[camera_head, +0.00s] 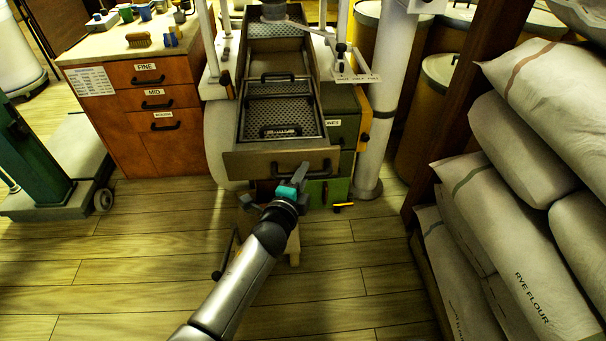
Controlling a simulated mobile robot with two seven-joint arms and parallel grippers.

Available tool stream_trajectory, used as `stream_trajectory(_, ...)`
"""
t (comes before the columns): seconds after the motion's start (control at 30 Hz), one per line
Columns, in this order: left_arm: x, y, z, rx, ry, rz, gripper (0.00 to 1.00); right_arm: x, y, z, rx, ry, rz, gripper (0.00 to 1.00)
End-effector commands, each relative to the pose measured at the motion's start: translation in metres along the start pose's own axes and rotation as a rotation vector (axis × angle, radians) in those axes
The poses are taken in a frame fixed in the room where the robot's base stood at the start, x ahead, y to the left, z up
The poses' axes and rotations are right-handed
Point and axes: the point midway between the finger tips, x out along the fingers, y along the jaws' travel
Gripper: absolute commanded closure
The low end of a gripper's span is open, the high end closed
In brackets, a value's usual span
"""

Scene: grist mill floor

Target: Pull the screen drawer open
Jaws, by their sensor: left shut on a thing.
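The screen drawer (247,162) is in the middle of the camera_head view. It is a grey metal tray with a dark perforated screen (282,108) inside, and it stands out from its machine towards me. A dark bar handle (322,172) runs across its front panel. My left gripper (298,175) is at this handle, shut on it near its middle. The fingers and wrist hide part of the handle. My right gripper is not in view.
A wooden cabinet (160,120) with labelled drawers stands left of the machine. A white post (378,120) rises to the right. A wooden beam (470,95) and stacked flour sacks (505,240) fill the right side. The plank floor (130,270) in front is mostly clear.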

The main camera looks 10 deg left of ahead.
Motion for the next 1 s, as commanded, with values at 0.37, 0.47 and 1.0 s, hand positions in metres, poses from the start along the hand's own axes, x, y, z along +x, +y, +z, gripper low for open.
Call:
stream_trajectory(0.37,0.0,0.0,0.001,-0.001,-0.002,0.0,0.68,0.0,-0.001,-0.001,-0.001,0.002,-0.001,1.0)
stream_trajectory(0.47,0.0,0.0,0.001,-0.001,-0.001,0.0,0.56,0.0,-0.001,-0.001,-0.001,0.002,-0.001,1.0)
stream_trajectory(1.0,-0.013,-0.001,0.0,-0.001,0.0,0.001,0.48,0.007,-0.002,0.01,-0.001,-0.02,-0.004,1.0)
